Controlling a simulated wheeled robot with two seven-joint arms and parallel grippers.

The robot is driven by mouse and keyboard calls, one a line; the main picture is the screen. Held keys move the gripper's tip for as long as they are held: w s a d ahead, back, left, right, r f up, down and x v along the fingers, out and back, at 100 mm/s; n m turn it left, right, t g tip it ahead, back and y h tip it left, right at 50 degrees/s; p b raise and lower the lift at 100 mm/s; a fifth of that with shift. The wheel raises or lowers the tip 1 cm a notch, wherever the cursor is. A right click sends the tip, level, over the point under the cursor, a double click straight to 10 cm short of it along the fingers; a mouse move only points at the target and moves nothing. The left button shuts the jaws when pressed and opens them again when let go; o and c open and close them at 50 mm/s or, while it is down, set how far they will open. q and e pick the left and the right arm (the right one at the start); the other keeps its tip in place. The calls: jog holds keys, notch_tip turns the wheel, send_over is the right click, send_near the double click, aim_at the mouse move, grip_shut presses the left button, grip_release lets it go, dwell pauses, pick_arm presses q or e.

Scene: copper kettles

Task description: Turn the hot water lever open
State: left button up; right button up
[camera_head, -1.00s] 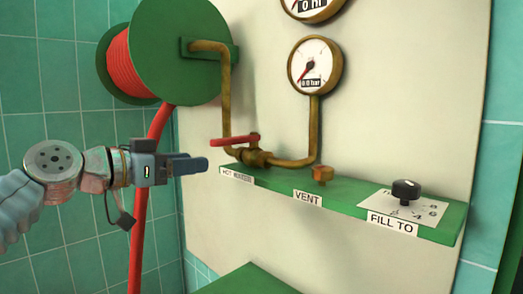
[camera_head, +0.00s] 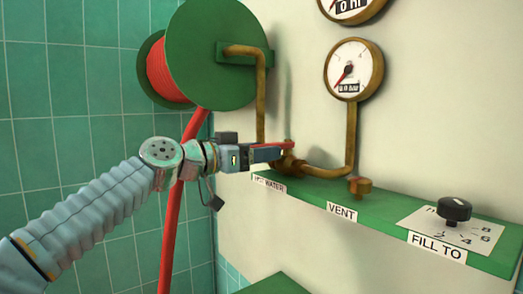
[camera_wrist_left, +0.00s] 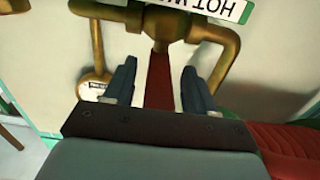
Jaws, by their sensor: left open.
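The red hot water lever (camera_head: 288,143) sits on a brass valve (camera_head: 289,164) above the "HOT WATER" label (camera_head: 269,184). My left gripper (camera_head: 270,152) is at the lever and covers much of it in the head view. In the left wrist view the red lever (camera_wrist_left: 159,82) lies between the two dark fingers of my left gripper (camera_wrist_left: 159,85). A gap shows on both sides of it, so the fingers are open around it and apart from it. The brass valve also shows in the left wrist view (camera_wrist_left: 165,22). My right gripper is out of view.
A green shelf (camera_head: 385,222) carries a brass vent knob (camera_head: 360,186) and a black "FILL TO" knob (camera_head: 455,209). A pressure gauge (camera_head: 353,70) hangs above. A green hose reel (camera_head: 215,55) with red hose (camera_head: 172,235) is behind my left arm.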

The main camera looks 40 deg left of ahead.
pick_arm(q)
jog(key=shift+w+d, duration=0.1)
jog(key=shift+w, duration=0.2)
grip_shut()
